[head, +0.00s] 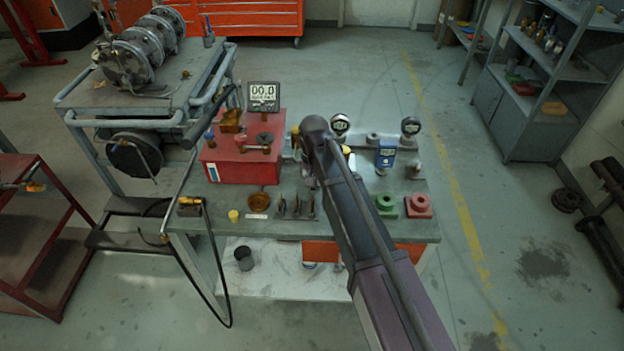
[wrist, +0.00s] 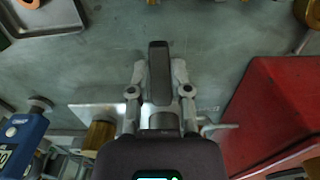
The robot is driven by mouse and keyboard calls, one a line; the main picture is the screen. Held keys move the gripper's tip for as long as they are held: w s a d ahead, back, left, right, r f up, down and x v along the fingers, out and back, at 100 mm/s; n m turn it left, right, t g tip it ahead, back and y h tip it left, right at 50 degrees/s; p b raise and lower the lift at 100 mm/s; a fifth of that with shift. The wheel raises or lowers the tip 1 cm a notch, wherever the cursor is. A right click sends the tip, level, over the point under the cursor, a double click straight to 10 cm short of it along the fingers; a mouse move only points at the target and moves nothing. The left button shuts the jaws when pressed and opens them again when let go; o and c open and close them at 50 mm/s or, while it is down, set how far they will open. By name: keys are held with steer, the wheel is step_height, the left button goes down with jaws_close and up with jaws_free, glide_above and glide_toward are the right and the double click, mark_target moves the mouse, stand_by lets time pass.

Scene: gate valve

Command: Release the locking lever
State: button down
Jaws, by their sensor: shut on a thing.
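In the wrist view, my gripper (wrist: 160,98) is seen from behind, with one pale finger on each side of a dark grey bar. This bar looks like the locking lever (wrist: 159,68) and runs straight up the picture between the fingers. The fingers are shut on it. The lever's lower end and what it is mounted on are hidden by my gripper's body. A brass part (wrist: 101,135) of a fitting shows just left of my gripper, by a pale plate (wrist: 95,112). In the head view, my arm hides the lever and the fingers.
A red box (head: 228,165) stands left of my arm on the green bench (head: 350,226) and right of my gripper in the wrist view.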

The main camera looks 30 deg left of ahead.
stand_by(0.3)
steer(key=c, duration=0.6)
jaws_free()
steer(key=shift+o, duration=0.2)
steer(key=shift+s+a+m, duration=0.15)
steer(key=shift+a+m, duration=0.15)
steer(key=shift+m, duration=0.6)
step_height(320, 180, up, 14)
steer(key=p, duration=1.4)
steer(key=w+d+f+m+b, duration=0.1)
steer(key=w+d, duration=0.2)
steer(key=d, duration=1.2)
steer(key=w+d+f+m+b, duration=0.1)
steer(key=w+d+f+b, duration=0.1)
steer(key=d, duration=1.2)
steer(key=shift+w+d, duration=0.35)
steer(key=shift+w, duration=0.5)
steer(key=shift+f, duration=0.1)
